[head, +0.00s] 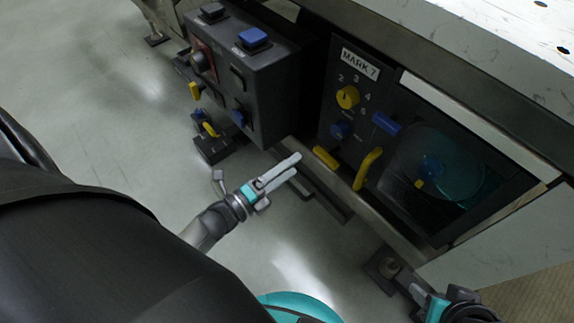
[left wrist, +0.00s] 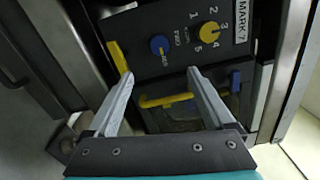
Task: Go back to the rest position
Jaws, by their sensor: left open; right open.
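My left gripper (head: 286,170) is in the middle of the head view, in front of the machine, left of the MARK 7 panel (head: 345,100). Its two pale fingers are apart. In the left wrist view the left gripper (left wrist: 160,76) is open, with no object held between its fingers; the panel with its yellow dial (left wrist: 208,32) and blue knob (left wrist: 159,44) shows beyond. My right gripper (head: 414,293) is at the bottom right of the head view, low beside the machine's lower edge. It is open; nothing shows held in it, though it is partly cut off.
A dark control box (head: 270,80) with a blue button (head: 253,38) juts out at the upper left. A yellow handle (head: 367,168) sticks out beside a dark window (head: 440,165) showing a teal disc. A pale worktop (head: 480,40) overhangs. Open floor (head: 100,110) lies at left.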

